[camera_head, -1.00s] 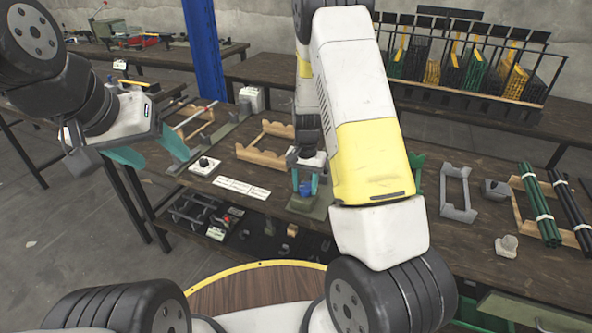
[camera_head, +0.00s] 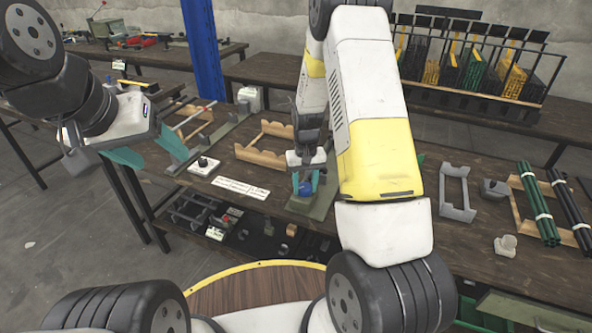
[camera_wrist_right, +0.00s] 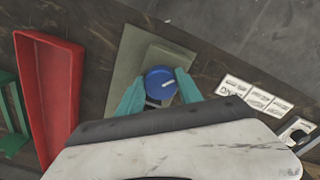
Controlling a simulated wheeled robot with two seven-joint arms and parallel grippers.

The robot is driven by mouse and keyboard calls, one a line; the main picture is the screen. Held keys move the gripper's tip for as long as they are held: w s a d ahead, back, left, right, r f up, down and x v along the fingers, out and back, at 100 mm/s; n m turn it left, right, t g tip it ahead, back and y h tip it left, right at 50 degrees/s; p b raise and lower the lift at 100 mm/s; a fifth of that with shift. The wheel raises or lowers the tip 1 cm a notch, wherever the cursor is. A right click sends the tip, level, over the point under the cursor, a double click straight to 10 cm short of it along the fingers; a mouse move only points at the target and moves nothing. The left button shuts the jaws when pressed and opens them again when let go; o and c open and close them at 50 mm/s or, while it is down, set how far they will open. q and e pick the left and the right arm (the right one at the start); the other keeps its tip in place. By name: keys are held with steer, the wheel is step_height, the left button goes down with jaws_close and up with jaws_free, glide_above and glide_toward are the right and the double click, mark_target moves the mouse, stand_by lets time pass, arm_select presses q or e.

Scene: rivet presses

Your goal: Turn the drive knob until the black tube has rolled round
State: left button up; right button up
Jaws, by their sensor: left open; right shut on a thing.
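The drive knob (camera_head: 305,188) is blue and sits on a grey-green base plate (camera_head: 312,208) at the front edge of the bench. In the right wrist view the knob (camera_wrist_right: 160,82) shows a pale pointer mark facing right. My right gripper (camera_head: 307,184) is shut on the knob, with one teal finger on each side. My left gripper (camera_head: 149,150) is open and empty, in the air left of the bench. I cannot make out a black tube at the knob's machine; my right arm hides part of the bench behind it.
Dark green tubes (camera_head: 537,205) and black tubes (camera_head: 572,212) lie at the right on a wooden cradle. A white label sheet (camera_head: 240,188) and a black knob on a white box (camera_head: 204,166) are left of the blue knob. A red tray (camera_wrist_right: 50,95) is close by.

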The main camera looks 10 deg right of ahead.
mark_target(305, 187)
steer(key=o, duration=1.4)
steer(key=shift+c, duration=0.2)
steer(key=shift+r, duration=0.1)
step_height(305, 187, up, 8)
steer(key=shift+f, duration=0.15)
